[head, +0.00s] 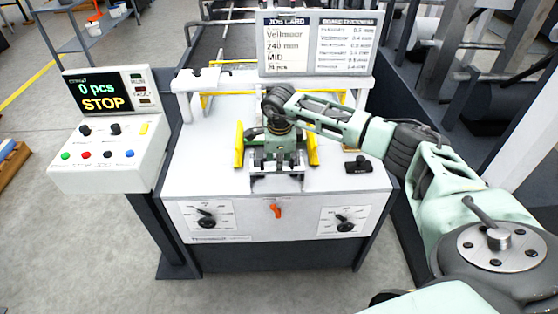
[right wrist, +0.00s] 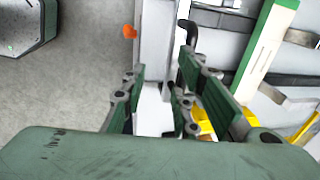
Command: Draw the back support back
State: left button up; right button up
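My right gripper (head: 277,160) is over the middle of the machine's white top in the head view, between two yellow upright plates. A silver metal bracket (head: 272,183) shows just below it near the front edge; I take this to be the back support, though the gripper hides much of it. In the right wrist view, the fingers of my right gripper (right wrist: 165,88) stand apart on both sides of a pale grey part (right wrist: 154,112). I cannot tell whether they touch it. A black handle (right wrist: 188,38) rises beside the right finger. My left gripper is not in view.
The yellow plates (head: 239,146) (head: 313,144) stand close on both sides. A black knob block (head: 358,165) is on the right of the top. A control box (head: 108,150) reading STOP stands left.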

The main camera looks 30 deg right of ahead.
notch_tip(320, 180, up, 8)
jog(key=s+p, duration=0.1)
jog(key=p, duration=0.3)
jog(key=shift+s+a+f+p, duration=0.2)
jog(key=shift+a+f+p, duration=0.05)
jog(key=shift+a+p, duration=0.15)
dwell(0.5)
notch_tip(320, 180, up, 12)
jog(key=s+a, duration=0.1)
jog(key=s, duration=0.1)
dwell(0.3)
jog(key=shift+a+f, duration=0.1)
jog(key=shift+f, duration=0.05)
